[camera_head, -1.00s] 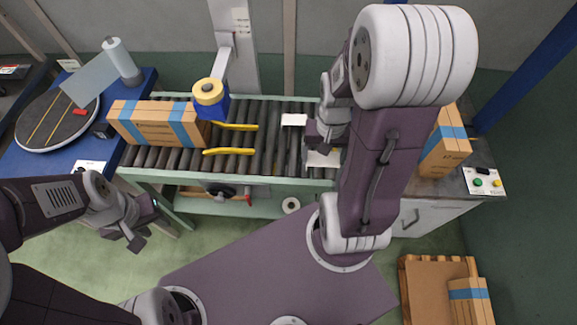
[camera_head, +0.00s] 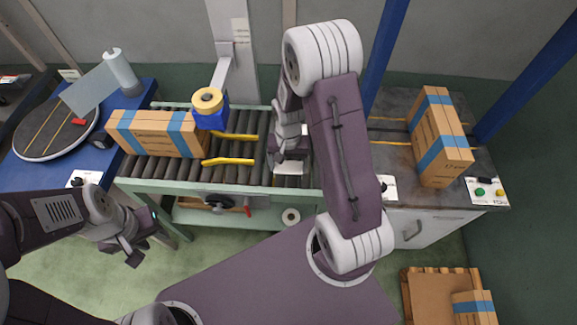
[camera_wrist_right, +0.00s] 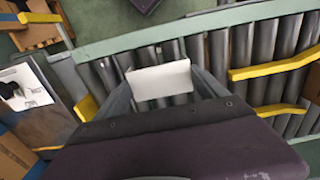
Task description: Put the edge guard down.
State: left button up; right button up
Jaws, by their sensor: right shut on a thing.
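The edge guard (camera_head: 291,168) is a small white piece over the roller conveyor, left of my right arm. My right gripper (camera_head: 287,152) is shut on it, seen from above and partly hidden by its own wrist. In the right wrist view the edge guard (camera_wrist_right: 160,80) shows as a white plate between the two grey fingers, with rollers behind it. I cannot tell if it touches the rollers. My left gripper (camera_head: 122,254) is empty and looks open, low at the left in front of the conveyor.
A blue-taped carton (camera_head: 155,133) lies on the conveyor's left end, beside a tape dispenser (camera_head: 208,101). Yellow guide rails (camera_head: 230,161) cross the rollers. Another taped carton (camera_head: 440,137) stands on the right-hand bench. A pallet (camera_head: 425,295) with a carton is at lower right.

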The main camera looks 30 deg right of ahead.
jog(key=shift+w+f, duration=0.1)
jog(key=shift+f, duration=0.45)
jog(key=shift+f, duration=0.1)
jog(key=o, duration=1.2)
jog(key=shift+o, duration=0.2)
